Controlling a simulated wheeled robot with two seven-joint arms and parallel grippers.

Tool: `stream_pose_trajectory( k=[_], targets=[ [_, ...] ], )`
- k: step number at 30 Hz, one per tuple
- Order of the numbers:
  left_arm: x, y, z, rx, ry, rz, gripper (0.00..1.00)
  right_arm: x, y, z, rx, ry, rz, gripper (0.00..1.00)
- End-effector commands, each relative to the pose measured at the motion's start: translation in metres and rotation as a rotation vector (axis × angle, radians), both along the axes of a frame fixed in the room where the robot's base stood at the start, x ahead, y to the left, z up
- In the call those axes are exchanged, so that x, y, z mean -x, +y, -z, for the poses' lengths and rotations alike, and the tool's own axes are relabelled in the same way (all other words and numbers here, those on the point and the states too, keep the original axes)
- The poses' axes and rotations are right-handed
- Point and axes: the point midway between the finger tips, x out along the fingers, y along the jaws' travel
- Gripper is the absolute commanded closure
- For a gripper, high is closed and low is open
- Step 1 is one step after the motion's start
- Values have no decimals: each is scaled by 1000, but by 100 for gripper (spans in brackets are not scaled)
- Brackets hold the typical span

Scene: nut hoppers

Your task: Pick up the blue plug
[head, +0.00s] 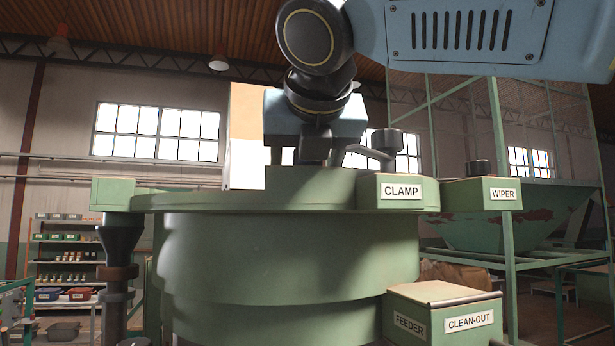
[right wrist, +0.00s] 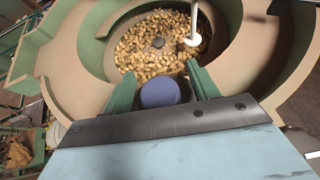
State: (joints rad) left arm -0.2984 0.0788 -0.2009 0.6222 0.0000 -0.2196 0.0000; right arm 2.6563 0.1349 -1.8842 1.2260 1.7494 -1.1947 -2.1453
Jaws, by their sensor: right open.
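The blue plug (right wrist: 160,93) shows as a round blue-violet top in the right wrist view, at the near side of the nut-filled bowl. Its lower edge is hidden by my gripper's dark front edge. My right gripper (right wrist: 162,72) is open, with one green finger on each side of the plug in the picture. I cannot tell whether the fingers touch it or how far above it they are. In the head view my right gripper (head: 315,118) is over the green hopper (head: 290,260), its fingertips not clearly seen; the plug is hidden there. My left gripper is not in view.
The bowl holds many nuts (right wrist: 140,55), with a pale-ended rod (right wrist: 193,40) standing over them and curved walls around. In the head view the CLAMP box (head: 400,191), WIPER box (head: 482,194) and FEEDER/CLEAN-OUT box (head: 440,312) stick out at right.

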Motion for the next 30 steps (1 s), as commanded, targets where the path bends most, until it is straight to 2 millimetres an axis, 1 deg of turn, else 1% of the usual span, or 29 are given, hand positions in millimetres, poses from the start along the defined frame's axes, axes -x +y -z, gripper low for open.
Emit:
stream_pose_trajectory(
  k=[4, 5, 15, 17, 25, 30],
  targets=[
    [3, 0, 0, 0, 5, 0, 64, 0, 0, 0, 0, 0, 0, 41],
    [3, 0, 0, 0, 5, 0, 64, 0, 0, 0, 0, 0, 0, 43],
    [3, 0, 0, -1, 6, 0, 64, 0, 0, 0, 0, 0, 0, 88],
    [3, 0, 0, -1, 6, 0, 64, 0, 0, 0, 0, 0, 0, 95],
    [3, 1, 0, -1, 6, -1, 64, 0, 0, -3, -2, -2, 0, 95],
    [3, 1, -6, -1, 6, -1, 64, 0, 0, -17, -4, -3, 0, 95]
  ],
)
